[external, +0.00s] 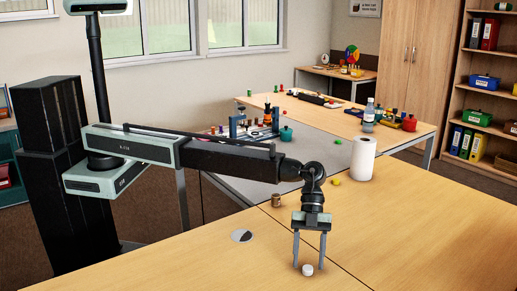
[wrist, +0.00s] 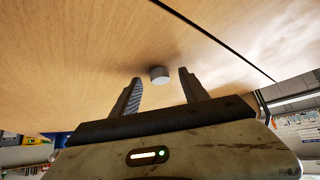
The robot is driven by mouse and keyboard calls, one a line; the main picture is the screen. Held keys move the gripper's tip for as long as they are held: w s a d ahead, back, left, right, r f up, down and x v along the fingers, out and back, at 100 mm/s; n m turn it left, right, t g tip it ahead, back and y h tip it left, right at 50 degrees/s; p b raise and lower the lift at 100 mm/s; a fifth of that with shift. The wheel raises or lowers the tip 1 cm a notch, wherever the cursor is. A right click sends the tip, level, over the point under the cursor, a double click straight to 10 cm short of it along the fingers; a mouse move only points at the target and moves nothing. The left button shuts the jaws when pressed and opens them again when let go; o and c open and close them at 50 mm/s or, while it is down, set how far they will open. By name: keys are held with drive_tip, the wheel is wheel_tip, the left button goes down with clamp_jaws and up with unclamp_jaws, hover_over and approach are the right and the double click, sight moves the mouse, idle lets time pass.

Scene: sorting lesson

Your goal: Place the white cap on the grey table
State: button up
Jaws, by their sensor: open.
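The white cap (external: 307,270) lies on the wooden table near its front middle in the external view. My gripper (external: 309,266) points down over it, open, with a finger on either side.
A paper towel roll (external: 362,158), a yellow item (external: 336,182) and a small brown jar (external: 276,200) stand near the wooden table's back edge. A round black-and-white disc (external: 242,236) lies to the left. A tool rack (external: 250,127) stands behind my arm. The wooden table's right part is clear.

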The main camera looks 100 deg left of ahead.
drive_tip(key=shift+d+f, duration=0.15)
clamp_jaws()
idle(0.4)
